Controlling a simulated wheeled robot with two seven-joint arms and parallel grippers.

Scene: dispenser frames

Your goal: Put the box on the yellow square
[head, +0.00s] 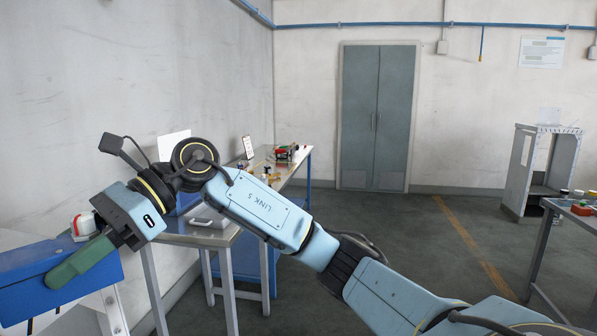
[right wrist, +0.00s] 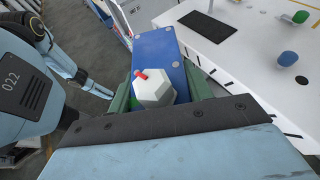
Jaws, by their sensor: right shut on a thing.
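The blue box (head: 28,287) is at the lower left of the head view, and it also shows at the top middle of the right wrist view (right wrist: 160,55). A white faceted part with a red piece (right wrist: 152,87) sits at its near end. My right gripper (head: 82,262) reaches in from the right with its green fingers shut on the box, one on each side in the right wrist view. I cannot tell if the box touches anything beneath it. No yellow square can be made out. My left gripper is not in view.
A pale work surface (right wrist: 235,48) with a black mat (right wrist: 214,25), a green thing and a blue thing lies beside the box. In the head view a grey workbench (head: 205,238) stands behind my arm, and another bench (head: 563,207) is at the right. The floor between is open.

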